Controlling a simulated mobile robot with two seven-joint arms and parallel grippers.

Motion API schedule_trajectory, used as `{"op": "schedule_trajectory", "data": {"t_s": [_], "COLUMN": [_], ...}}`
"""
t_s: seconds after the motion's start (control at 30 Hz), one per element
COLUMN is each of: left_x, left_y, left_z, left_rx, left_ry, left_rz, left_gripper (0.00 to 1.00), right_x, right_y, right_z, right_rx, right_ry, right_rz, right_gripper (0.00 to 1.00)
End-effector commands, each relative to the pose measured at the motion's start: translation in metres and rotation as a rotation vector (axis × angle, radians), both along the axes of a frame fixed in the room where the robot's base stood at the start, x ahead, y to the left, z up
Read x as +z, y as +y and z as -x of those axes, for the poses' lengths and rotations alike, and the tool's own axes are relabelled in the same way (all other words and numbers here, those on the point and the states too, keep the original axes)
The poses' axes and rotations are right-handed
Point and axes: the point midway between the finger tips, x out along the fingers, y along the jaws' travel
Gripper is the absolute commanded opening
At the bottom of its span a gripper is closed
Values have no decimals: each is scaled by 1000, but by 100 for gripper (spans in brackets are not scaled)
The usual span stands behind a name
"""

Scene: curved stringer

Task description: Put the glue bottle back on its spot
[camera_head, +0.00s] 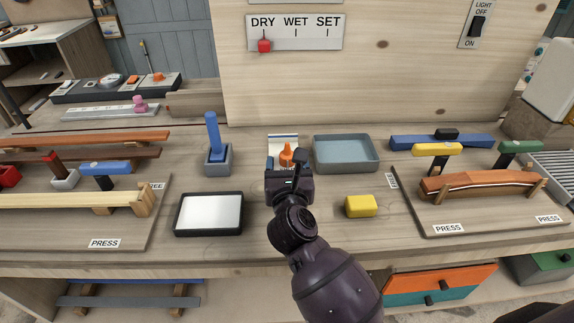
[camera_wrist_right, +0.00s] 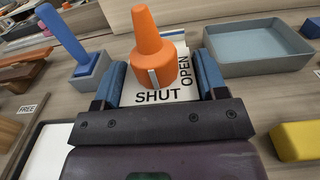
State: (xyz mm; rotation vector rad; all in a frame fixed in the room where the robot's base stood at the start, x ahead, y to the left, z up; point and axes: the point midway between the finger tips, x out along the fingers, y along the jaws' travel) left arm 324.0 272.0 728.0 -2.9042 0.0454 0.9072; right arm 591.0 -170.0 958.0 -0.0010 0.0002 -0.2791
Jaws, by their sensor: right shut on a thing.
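The glue bottle has a white top printed SHUT and OPEN, with an orange nozzle (camera_head: 287,155) that also shows in the right wrist view (camera_wrist_right: 148,50). A white mark at the nozzle's base faces the word SHUT. My right gripper (camera_head: 288,174) is shut on the bottle, its blue fingers (camera_wrist_right: 160,85) on either side of the white top. The gripper hides the bottle's body and base, so I cannot tell whether it touches the bench. A white and blue patch (camera_head: 283,138) shows just behind the nozzle. My left gripper is not in view.
A grey tray (camera_head: 346,167) lies right of the bottle. A blue-handled tool stands in a grey holder (camera_head: 217,166) on the left. A white pad in a black frame (camera_head: 209,213) and a yellow block (camera_head: 360,206) lie nearer. Press boards (camera_head: 470,215) flank the area.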

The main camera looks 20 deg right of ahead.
Motion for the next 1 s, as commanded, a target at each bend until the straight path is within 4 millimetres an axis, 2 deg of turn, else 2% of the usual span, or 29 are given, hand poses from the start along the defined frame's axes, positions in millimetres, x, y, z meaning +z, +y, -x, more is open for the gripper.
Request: {"op": "schedule_trajectory", "data": {"t_s": [0.17, 0.2, 0.33, 0.7, 0.87, 1.0], "left_x": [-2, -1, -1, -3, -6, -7], "left_y": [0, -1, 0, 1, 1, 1], "left_z": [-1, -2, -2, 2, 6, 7], "left_rx": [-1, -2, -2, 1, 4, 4], "left_ry": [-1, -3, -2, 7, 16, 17], "left_rz": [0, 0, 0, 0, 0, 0], "left_gripper": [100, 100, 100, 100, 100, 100], "right_x": [-3, -3, -3, 2, -1, -1], "right_y": [0, 0, 0, 0, 5, 12], "right_z": [0, 0, 0, 1, 20, 44], "right_rx": [0, 0, 0, 0, -1, 0], "right_ry": [-1, 0, 0, -1, 2, 4], "right_rz": [0, 0, 0, 0, -1, -2], "right_gripper": [0, 72, 91, 91, 91, 91]}}
